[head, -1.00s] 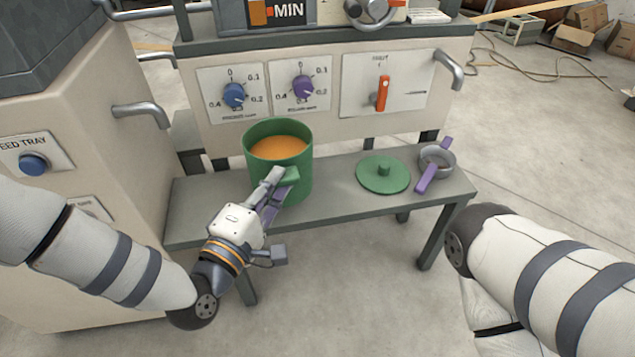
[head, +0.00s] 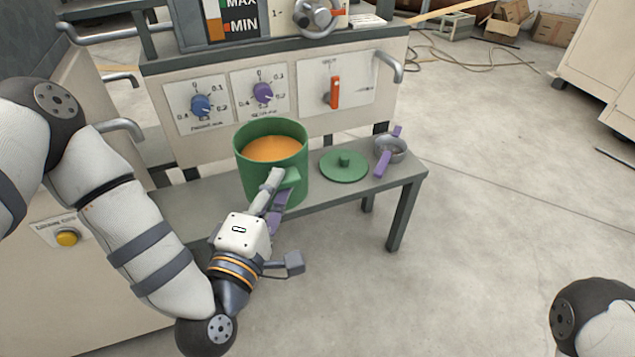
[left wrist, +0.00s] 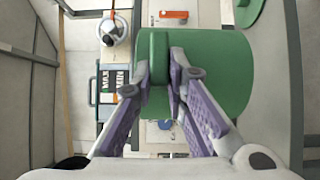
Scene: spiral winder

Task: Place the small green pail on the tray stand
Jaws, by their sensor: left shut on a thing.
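The small green pail (head: 246,176) holds orange contents and is upright in the head view. My left gripper (head: 278,187) is shut on the pail's handle (head: 291,178), on its near side. The pail appears to hang above a low grey bench (head: 193,217), overlapping its front edge in the picture. In the left wrist view, the purple-padded fingers (left wrist: 160,78) clasp the green handle (left wrist: 157,50), with the pail body (left wrist: 222,75) beside them. I cannot tell which thing is the tray stand. My right gripper is out of view.
A green lid (head: 344,170) and a small grey strainer-like pan (head: 391,150) with purple handles lie on the bench's right part.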

